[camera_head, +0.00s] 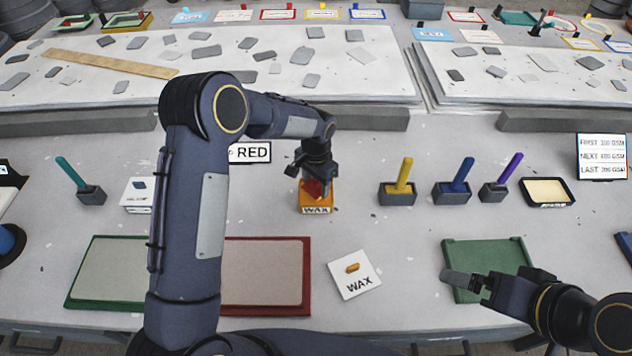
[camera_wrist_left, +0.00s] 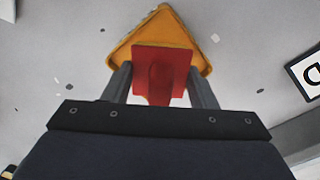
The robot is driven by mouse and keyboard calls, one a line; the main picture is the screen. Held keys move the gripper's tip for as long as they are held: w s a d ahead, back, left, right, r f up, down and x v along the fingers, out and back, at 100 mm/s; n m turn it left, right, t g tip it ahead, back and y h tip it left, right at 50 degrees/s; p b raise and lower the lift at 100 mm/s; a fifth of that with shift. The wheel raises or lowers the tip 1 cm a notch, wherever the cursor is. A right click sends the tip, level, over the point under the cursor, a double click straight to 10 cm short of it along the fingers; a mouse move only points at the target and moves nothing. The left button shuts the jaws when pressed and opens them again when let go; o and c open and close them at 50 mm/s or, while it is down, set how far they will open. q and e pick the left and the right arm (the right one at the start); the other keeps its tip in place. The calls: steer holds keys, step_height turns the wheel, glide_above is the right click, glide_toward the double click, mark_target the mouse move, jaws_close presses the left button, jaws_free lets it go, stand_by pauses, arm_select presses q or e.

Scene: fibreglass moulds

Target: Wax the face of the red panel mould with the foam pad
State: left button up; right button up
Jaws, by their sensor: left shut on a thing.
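The red panel mould (camera_head: 303,277) lies at the near left of the table, its grey face up. My left arm hides its left part. My left gripper (camera_head: 316,184) is shut on the red foam pad (camera_head: 314,189). The pad also shows between the fingers in the left wrist view (camera_wrist_left: 160,70). It is over the orange wax tin (camera_head: 317,209); the tin also shows in the left wrist view (camera_wrist_left: 168,22). I cannot tell whether pad and wax touch. My right gripper (camera_head: 462,280) is over the green mould on the right; its fingers overlap in view.
A RED sign (camera_head: 252,152) stands behind my left arm. A WAX card (camera_head: 354,274) lies right of the red mould. A green mould (camera_head: 106,272) lies left of it. Yellow (camera_head: 403,177), blue (camera_head: 462,176) and purple (camera_head: 509,171) handles stand in dark holders right of the tin.

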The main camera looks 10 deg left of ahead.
arm_select(q)
steer(key=shift+s+f+b, duration=0.1)
steer(key=shift+f+b, duration=0.55)
steer(key=shift+b, duration=0.05)
stand_by(1.8)
steer(key=shift+r+p, duration=1.9)
steer(key=shift+r, duration=1.7)
